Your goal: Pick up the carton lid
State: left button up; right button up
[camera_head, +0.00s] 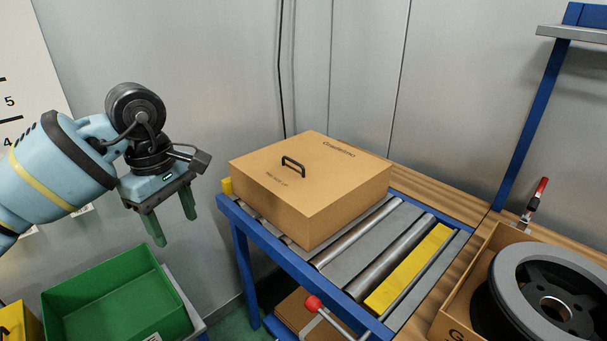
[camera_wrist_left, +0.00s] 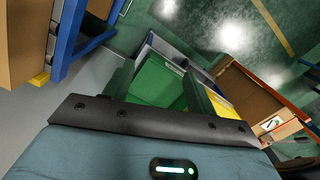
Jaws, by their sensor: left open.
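The carton lid (camera_head: 310,170) is brown cardboard with a black handle (camera_head: 293,165) on top and some printed text. It sits as the top of a closed carton on the roller conveyor; where lid and body meet is hard to tell. My left gripper (camera_head: 173,229) is open and empty, fingers pointing down, left of the carton and apart from it. In the left wrist view, the open green fingers (camera_wrist_left: 160,82) frame a green bin, and a brown carton side shows at the upper left. My right gripper is not in view.
A green bin (camera_head: 118,300) stands below my left gripper. The conveyor's blue frame (camera_head: 290,262) carries rollers and a yellow strip (camera_head: 410,268). An open box with a wheel (camera_head: 552,300) is at right, near a red-handled clamp (camera_head: 535,203). A wall stands close behind.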

aim_at(310, 185)
jog(key=i+j+z, duration=0.9)
jog(key=i+j, duration=0.1)
jog(key=j, duration=0.1)
